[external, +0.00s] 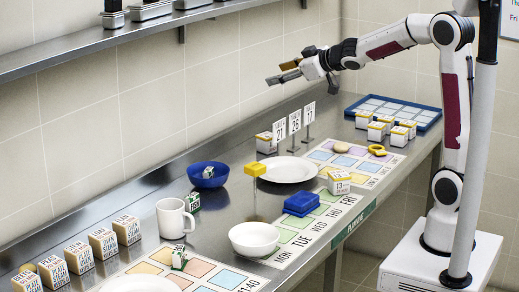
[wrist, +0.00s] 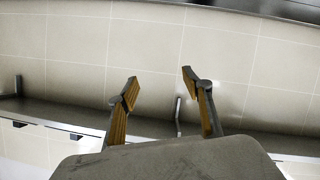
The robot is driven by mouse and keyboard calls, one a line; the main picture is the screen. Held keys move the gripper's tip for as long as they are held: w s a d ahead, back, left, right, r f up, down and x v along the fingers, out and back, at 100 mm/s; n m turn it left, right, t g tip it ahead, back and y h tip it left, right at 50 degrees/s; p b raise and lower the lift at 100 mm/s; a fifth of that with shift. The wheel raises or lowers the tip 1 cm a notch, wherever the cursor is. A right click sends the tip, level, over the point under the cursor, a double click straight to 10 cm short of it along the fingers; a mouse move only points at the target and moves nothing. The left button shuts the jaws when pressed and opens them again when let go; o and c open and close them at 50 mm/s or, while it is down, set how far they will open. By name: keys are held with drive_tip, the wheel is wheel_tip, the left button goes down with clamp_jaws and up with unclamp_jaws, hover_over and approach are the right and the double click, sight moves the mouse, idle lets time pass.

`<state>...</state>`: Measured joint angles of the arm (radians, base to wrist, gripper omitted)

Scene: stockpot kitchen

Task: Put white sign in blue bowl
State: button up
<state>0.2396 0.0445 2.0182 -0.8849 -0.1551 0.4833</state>
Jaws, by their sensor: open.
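Three white signs with black numbers stand upright on thin dark posts in the external view: a left sign (external: 279,131), a middle sign (external: 295,122) and a right sign (external: 309,114). The blue bowl (external: 208,175) sits on the steel counter to their left, and a small white-and-green block shows at its inside left. My gripper (external: 282,71) is open and empty, high above the counter and above the signs. In the wrist view its two yellow-padded fingers (wrist: 161,88) are spread apart, facing the tiled wall. No sign is clearly readable in the wrist view.
A white plate (external: 288,170) lies right of the blue bowl. A blue tray (external: 393,106) is at the far end. A shelf (external: 130,32) runs along the wall.

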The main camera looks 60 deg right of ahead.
drive_tip(key=s+a+f+m+g+h, duration=0.1)
drive_tip(key=s+a+m+g+h, duration=0.15)
drive_tip(key=s, duration=1.35)
drive_tip(key=s+a+f+g+y, duration=0.1)
drive_tip(key=s+a+f, duration=0.2)
drive_tip(key=s, duration=0.4)
drive_tip(key=s+a+f+g+y, duration=0.1)
drive_tip(key=s+a+f+g, duration=0.1)
drive_tip(key=s, duration=0.5)
drive_tip(key=s+a+f+g+y, duration=0.2)
drive_tip(key=s+a+f, duration=0.2)
drive_tip(key=s, duration=0.4)
drive_tip(key=shift+f, duration=0.4)
